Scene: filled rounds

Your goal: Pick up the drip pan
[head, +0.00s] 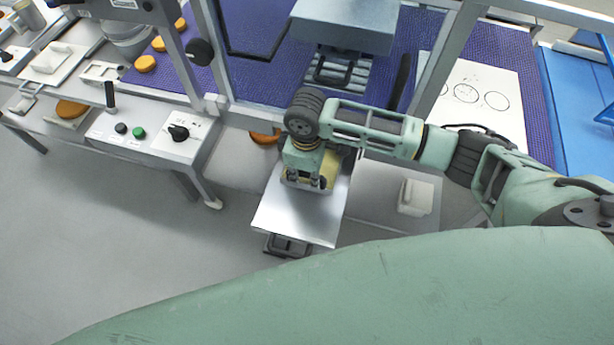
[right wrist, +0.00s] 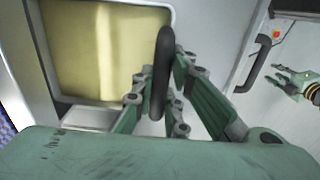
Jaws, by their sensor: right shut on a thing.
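The drip pan (head: 283,220) looks like a bare metal tray, and I take the yellowish surface at its far part to belong to it. This yellowish area (right wrist: 105,50) fills the upper left of the right wrist view, with a pale frame around it. My right gripper (head: 308,182) is over the pan's far part in the head view and hides some of it. In the right wrist view its fingers (right wrist: 160,95) are shut on an upright black bar handle (right wrist: 164,60). A small green gripper, my left one (right wrist: 288,82), is at the right edge with fingers apart.
A purple belt (head: 275,78) and a grey frame lie behind the pan. A control box (head: 160,135) with a green button stands left. A white sheet with circles (head: 480,95) and a white block (head: 416,196) are right. The grey floor at the left is clear.

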